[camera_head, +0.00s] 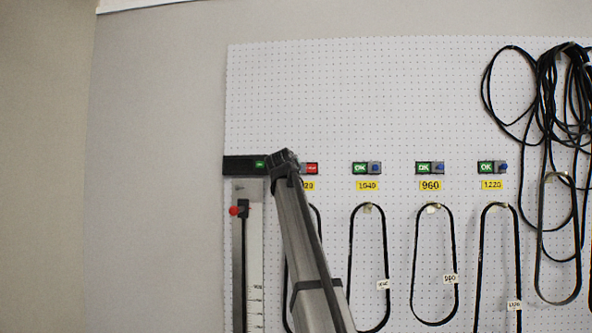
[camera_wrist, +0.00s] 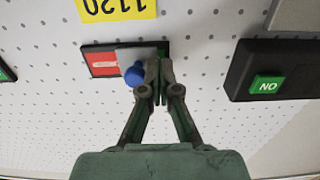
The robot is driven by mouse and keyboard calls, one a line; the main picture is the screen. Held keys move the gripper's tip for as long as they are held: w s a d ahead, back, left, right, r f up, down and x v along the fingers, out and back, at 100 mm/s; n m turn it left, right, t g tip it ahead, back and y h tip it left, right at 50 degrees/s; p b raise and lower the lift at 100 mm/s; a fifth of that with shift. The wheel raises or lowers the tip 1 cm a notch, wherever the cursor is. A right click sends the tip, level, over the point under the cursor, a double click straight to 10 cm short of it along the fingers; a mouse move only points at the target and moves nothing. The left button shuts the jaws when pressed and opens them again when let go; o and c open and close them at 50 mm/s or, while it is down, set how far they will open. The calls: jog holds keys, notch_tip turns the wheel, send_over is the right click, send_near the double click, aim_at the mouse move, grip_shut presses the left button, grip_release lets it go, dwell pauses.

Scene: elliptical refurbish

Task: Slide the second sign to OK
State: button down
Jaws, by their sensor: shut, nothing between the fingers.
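One sign in the row shows red (camera_head: 312,168), above a partly covered yellow label. In the wrist view the red sign (camera_wrist: 103,64) appears upside down by the yellow 1120 label. Its grey slider with a blue knob (camera_wrist: 135,75) sits at the picture-right end of the sign, away from the red part. My gripper (camera_wrist: 160,70) is shut and empty, with its fingertips just picture-right of the knob; whether they touch it I cannot tell. The sign labelled 1040 (camera_head: 361,168) shows green OK.
More green OK signs stand to the right, labelled 960 (camera_head: 424,168) and 1220 (camera_head: 486,167). Black belts (camera_head: 350,260) hang below. A black box with a green button (camera_wrist: 267,87) juts out close by my gripper. The pegboard (camera_head: 400,100) above the signs is clear.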

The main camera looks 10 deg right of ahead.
jog(key=shift+s+d, duration=0.3)
jog(key=shift+d, duration=0.55)
jog(key=shift+s+d, duration=0.25)
jog(key=shift+d, duration=0.55)
send_near(303, 168)
jog(key=shift+w+a+b, duration=0.1)
jog(key=shift+a+b, duration=0.3)
jog(key=shift+a, duration=0.25)
